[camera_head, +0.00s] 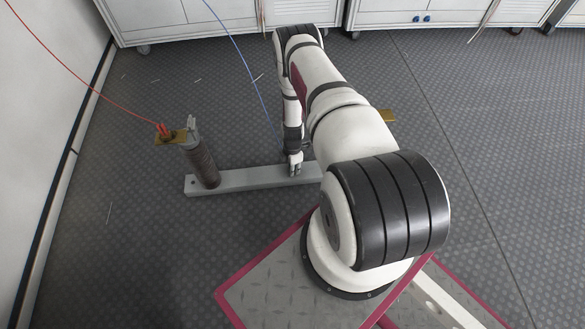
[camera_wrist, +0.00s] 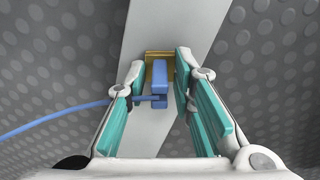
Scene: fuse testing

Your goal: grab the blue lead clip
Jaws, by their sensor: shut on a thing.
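The blue lead clip (camera_wrist: 160,74) shows in the wrist view between the two teal-padded fingers of my gripper (camera_wrist: 161,80), against a brass terminal (camera_wrist: 150,64). My gripper is shut on the clip. In the wrist view, the blue lead (camera_wrist: 70,116) runs from the clip to the left. In the head view, my gripper (camera_head: 294,166) is low over the grey beam (camera_head: 248,179), and the clip is hidden there. The blue lead (camera_head: 237,55) runs from the top down to my gripper.
A ribbed dark insulator (camera_head: 203,165) stands on the beam's left part. Red clips (camera_head: 163,131) with a red lead (camera_head: 75,75) sit on a brass plate at its top. White cabinets (camera_head: 175,18) line the back. The patterned floor in front of the beam's left end is open.

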